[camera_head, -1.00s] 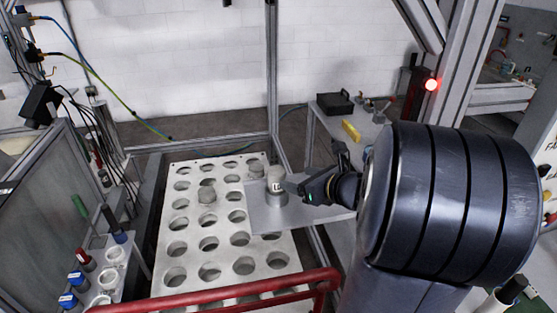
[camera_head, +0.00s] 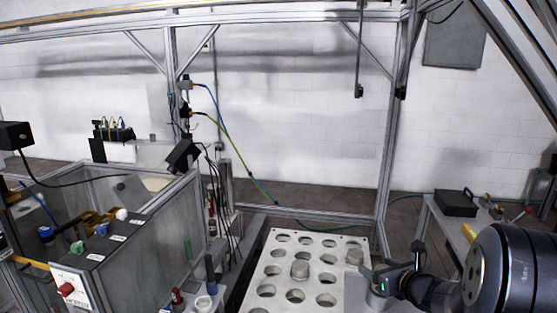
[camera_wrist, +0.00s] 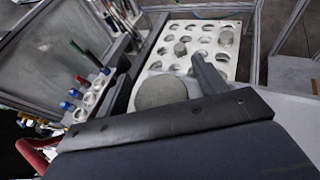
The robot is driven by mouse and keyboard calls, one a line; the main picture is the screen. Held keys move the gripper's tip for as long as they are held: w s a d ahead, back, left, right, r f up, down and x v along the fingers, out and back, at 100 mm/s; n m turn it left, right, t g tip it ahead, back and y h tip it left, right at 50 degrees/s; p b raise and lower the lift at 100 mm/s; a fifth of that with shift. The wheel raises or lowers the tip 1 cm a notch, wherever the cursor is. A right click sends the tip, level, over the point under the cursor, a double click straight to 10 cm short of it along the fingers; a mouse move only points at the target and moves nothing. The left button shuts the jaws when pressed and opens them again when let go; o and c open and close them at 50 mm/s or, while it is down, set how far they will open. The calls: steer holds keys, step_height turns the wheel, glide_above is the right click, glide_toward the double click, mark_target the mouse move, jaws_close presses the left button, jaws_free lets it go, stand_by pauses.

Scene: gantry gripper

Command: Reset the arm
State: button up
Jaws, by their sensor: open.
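My gripper (camera_head: 380,278) is at the lower right of the head view, beside the right side of the perforated plate. In the wrist view my gripper (camera_wrist: 163,82) is open, with one dark finger on each side of a round grey-topped container (camera_wrist: 160,93). The container's lower part is hidden there by the gripper body. In the head view the container (camera_head: 376,299) shows only partly, close to the fingers. I cannot tell whether the fingers touch it.
The pale plate (camera_head: 313,272) has rows of round holes; two grey cylinders (camera_head: 299,269) (camera_head: 354,256) sit in it. Tubes and small containers (camera_wrist: 88,98) stand left of it. A metal frame post (camera_head: 391,130) rises behind. A side table (camera_head: 440,222) carries a black case (camera_head: 455,203).

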steer(key=shift+s+r, duration=0.1)
steer(key=shift+r, duration=0.25)
steer(key=shift+f, duration=0.15)
